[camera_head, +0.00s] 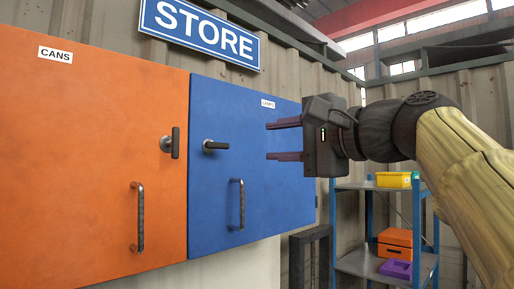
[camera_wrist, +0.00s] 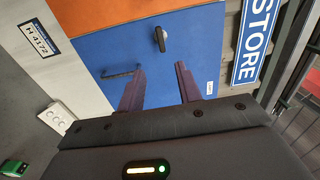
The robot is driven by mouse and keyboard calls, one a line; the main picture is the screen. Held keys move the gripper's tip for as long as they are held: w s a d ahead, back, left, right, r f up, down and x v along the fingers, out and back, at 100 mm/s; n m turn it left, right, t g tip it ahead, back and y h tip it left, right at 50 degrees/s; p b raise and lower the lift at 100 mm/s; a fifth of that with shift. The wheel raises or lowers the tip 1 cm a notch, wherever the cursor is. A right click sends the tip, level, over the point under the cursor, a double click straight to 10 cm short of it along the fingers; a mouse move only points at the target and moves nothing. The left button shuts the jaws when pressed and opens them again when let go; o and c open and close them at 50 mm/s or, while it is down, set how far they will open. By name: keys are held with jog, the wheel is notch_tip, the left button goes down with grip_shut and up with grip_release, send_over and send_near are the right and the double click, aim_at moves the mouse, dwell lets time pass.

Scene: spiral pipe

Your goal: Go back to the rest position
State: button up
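My gripper (camera_head: 270,140) is raised in front of the blue cabinet door (camera_head: 215,110) in the head view, its two fingers spread apart with nothing between them. In the wrist view the open fingers (camera_wrist: 160,82) reach toward the same blue door (camera_wrist: 110,50). The fingers look apart from the door's handles; the exact gap to its surface is hard to tell. The blue door has a turn latch (camera_head: 215,146) lying level and a bar handle (camera_head: 237,204). Both doors look closed.
An orange door (camera_head: 80,150) labelled CANS stands left, with an upright latch (camera_head: 171,143) and a bar handle (camera_head: 138,217). A STORE sign (camera_head: 202,32) hangs above. At right is a shelf rack (camera_head: 350,262) with a yellow bin (camera_head: 393,180), an orange box (camera_head: 394,242) and a purple bin (camera_head: 396,269).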

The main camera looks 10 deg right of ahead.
jog(key=w+d+f+g+h+p, duration=0.1)
jog(key=w+f+g+h, duration=0.15)
jog(key=f, duration=0.85)
jog(key=w+d+f+n+g+h, duration=0.15)
jog(key=w+f, duration=0.25)
jog(key=f, duration=0.8)
jog(key=w+d+f+m+g+h+p, duration=0.1)
jog(key=w+f+g+h, duration=0.15)
jog(key=f, duration=0.85)
jog(key=s+f+n+g+h, duration=0.1)
jog(key=s+f+n+g, duration=0.1)
jog(key=s+f, duration=0.3)
jog(key=s+a+f+n+g+h, duration=0.1)
jog(key=s+f+n, duration=0.4)
jog(key=f, duration=0.8)
jog(key=s+f+n+g+h+p, duration=0.1)
jog(key=s+f+n+g, duration=0.2)
jog(key=f, duration=0.6)
jog(key=s, duration=0.2)
jog(key=shift+s+a, duration=0.3)
jog(key=shift+a, duration=0.05)
jog(key=shift+n+h, duration=0.25)
